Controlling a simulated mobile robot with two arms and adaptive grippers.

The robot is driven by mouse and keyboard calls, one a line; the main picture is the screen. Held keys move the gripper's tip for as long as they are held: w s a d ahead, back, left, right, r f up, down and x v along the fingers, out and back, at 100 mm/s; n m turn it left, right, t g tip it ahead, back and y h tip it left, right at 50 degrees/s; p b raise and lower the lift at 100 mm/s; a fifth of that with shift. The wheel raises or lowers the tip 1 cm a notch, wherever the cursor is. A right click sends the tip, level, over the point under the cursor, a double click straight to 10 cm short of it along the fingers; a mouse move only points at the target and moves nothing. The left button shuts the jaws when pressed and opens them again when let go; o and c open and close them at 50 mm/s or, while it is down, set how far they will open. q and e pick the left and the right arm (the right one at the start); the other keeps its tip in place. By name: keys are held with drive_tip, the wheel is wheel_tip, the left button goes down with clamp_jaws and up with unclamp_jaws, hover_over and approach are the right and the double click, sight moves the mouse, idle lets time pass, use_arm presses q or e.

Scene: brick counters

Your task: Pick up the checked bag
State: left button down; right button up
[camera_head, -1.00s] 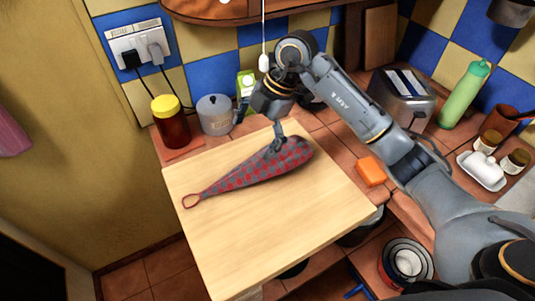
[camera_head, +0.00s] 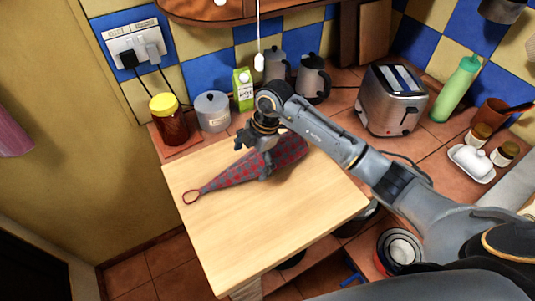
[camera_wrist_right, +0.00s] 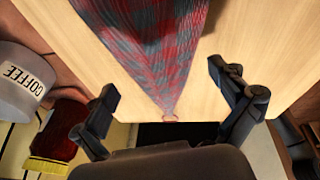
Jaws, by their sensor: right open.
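The checked bag (camera_head: 228,177), red and grey with a red loop at its narrow end, lies on the light wooden board (camera_head: 240,235). Its wide end points right and its loop points left. My right gripper (camera_head: 254,153) is over the middle of the bag, hiding part of it. In the right wrist view the bag (camera_wrist_right: 155,45) runs between the two spread fingers of the gripper (camera_wrist_right: 163,80), narrowing to the loop. The fingers are open, with pale wood visible between them and the bag. My left gripper is not in view.
A yellow-lidded jar (camera_head: 168,122), a grey coffee canister (camera_head: 212,112) and a green-and-white carton (camera_head: 243,90) stand behind the board. Two dark jugs, a toaster (camera_head: 392,100) and a green bottle (camera_head: 456,88) stand farther right. The board's front part is clear.

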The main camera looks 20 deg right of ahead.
drive_tip(key=shift+x, duration=0.95)
drive_tip(key=shift+c, duration=0.2)
drive_tip(key=c, duration=1.2)
drive_tip(key=shift+r, duration=0.2)
